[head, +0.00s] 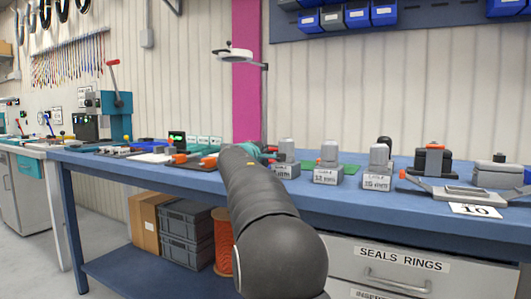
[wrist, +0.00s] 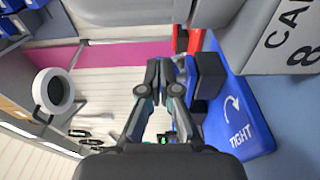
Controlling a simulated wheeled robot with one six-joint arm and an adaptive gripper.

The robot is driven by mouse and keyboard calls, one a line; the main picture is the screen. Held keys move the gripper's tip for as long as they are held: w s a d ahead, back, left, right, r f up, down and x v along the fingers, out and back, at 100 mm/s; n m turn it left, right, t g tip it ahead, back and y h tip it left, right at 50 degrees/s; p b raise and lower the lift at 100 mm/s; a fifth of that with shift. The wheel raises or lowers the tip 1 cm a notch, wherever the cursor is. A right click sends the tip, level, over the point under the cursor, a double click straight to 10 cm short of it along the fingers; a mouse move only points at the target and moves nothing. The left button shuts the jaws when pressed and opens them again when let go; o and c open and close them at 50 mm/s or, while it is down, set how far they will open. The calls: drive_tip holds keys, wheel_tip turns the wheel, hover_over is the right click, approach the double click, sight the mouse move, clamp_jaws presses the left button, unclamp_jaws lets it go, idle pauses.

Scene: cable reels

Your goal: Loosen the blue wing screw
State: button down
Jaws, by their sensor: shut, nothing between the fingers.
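In the wrist view my gripper (wrist: 166,68) is shut, with its fingers together and nothing between them. In the head view my arm hides most of the gripper and the screw does not show.
A grey block (wrist: 285,38) marked "CABLE 8" stands close on the right in the wrist view. In the head view several grey labelled blocks (head: 328,155) stand along the blue bench (head: 345,198). A black and orange device (head: 433,160) stands farther right. A lamp (head: 235,54) rises behind.

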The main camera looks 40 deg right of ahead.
drive_tip(key=shift+d+f+b, duration=0.1)
drive_tip(key=shift+b, duration=0.3)
drive_tip(key=shift+s+d+b, duration=0.15)
drive_tip(key=shift+d+b, duration=0.2)
drive_tip(key=shift+b, duration=0.15)
drive_tip(key=shift+d+b, duration=0.5)
drive_tip(key=shift+b, duration=0.05)
drive_tip(key=shift+d, duration=0.3)
